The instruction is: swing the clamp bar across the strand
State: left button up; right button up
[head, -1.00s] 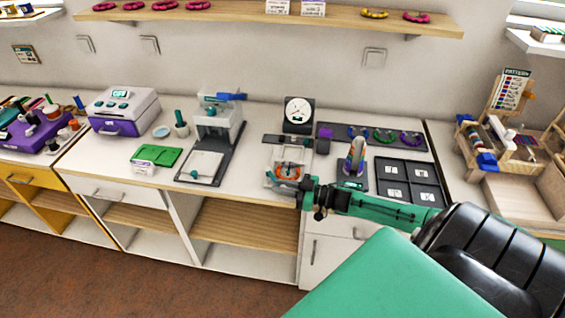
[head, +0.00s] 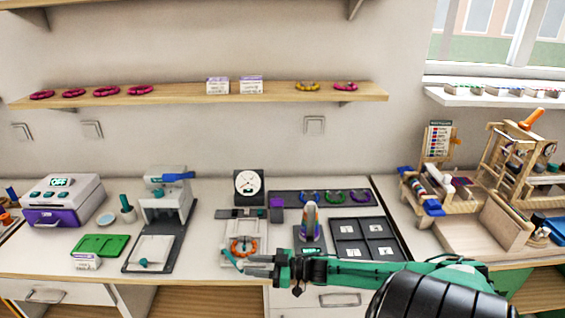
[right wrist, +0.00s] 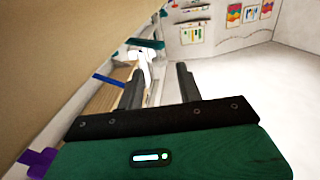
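A small white fixture (head: 232,228) stands on the worktop with an orange ring-shaped strand (head: 252,243) lying on it. A dark bar (head: 238,213), which looks like the clamp bar, lies along the fixture's back edge, behind the strand. A purple block (head: 277,209) is at its right end. My right gripper (head: 237,260) is low at the fixture's front edge, in front of the strand; contact cannot be told. In the right wrist view its two dark fingers (right wrist: 160,84) are apart with nothing seen held. My left gripper is out of view.
A round dial (head: 249,187) stands behind the fixture. A wooden shelf (head: 200,99) hangs above.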

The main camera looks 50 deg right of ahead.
jog(key=v, duration=0.9)
jog(key=shift+b, duration=0.35)
jog(key=shift+c, duration=0.5)
